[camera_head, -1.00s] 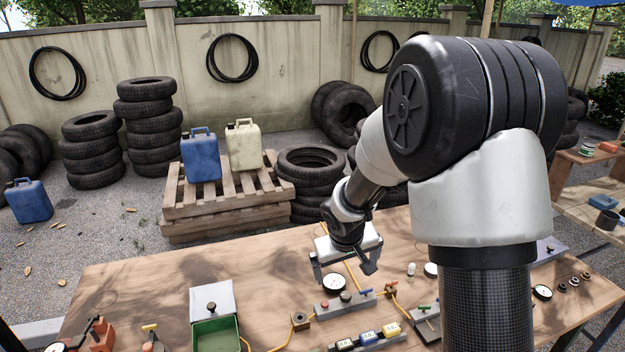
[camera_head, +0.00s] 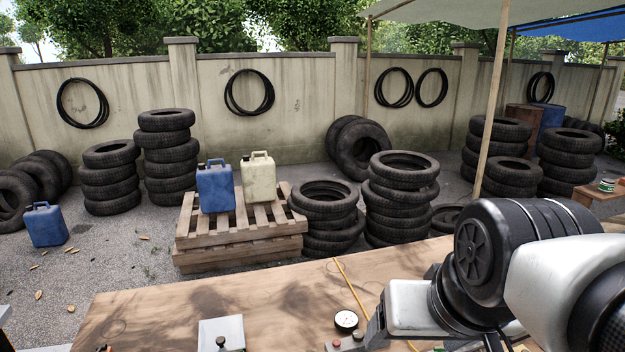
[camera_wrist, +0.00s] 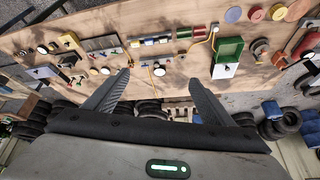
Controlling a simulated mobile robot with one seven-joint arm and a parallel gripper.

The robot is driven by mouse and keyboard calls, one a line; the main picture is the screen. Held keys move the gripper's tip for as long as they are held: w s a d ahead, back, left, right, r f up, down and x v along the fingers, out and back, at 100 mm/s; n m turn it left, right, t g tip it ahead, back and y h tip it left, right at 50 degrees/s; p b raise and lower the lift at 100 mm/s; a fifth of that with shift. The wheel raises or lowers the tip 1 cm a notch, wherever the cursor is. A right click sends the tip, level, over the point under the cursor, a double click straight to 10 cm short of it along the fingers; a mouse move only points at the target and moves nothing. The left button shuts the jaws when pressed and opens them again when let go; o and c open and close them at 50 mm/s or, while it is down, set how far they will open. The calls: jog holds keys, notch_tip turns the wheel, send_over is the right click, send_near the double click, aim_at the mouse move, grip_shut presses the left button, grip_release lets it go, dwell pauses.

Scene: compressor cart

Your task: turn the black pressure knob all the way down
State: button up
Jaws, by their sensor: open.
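I cannot tell for sure which part is the black pressure knob. A small grey block (camera_head: 347,346) with a reddish and a darker knob sits by a white round gauge (camera_head: 346,320), at the bottom of the head view. A dark knob (camera_head: 221,342) also stands on a light grey plate (camera_head: 220,328) to the left. In the wrist view the gauge (camera_wrist: 158,72) shows between the fingertips of my gripper (camera_wrist: 160,76), beyond them. My gripper is open and empty, above the bench and apart from the parts. Its fingers are mostly cut off in the head view.
The wooden bench (camera_head: 270,290) carries several small parts, hoses and valves. A yellow hose (camera_head: 350,285) crosses the bench near the gauge. Tyre stacks (camera_head: 402,195) and a pallet (camera_head: 240,240) stand behind the bench.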

jog(key=w+m, duration=0.1)
jog(key=w+f+m+b, duration=0.1)
jog(key=w+m, duration=0.1)
jog(key=w+f+m+b, duration=0.1)
jog(key=shift+w+a+f+m+g+y, duration=0.25)
jog(key=shift+w+m+g+y, duration=0.05)
jog(key=shift+w+m+y, duration=0.1)
jog(key=c, duration=0.7)
jog(key=w+f+m+y+b, duration=0.1)
jog(key=w+f+m+b, duration=0.2)
jog(key=w+m, duration=0.4)
jog(key=shift+w+f+m+g, duration=0.3)
jog(key=shift+w+f+m, duration=0.15)
jog(key=shift+f, duration=0.25)
jog(key=m+b, duration=0.5)
jog(key=m, duration=1.2)
send_over(359, 334)
jog(key=s+d, duration=0.3)
jog(key=s, duration=0.3)
notch_tip(359, 334, down, 16)
jog(key=shift+g, duration=0.3)
jog(key=b+x, duration=0.3)
jog(key=x, duration=1.3)
jog(key=shift+w+f, duration=0.15)
jog(key=c, duration=1.1)
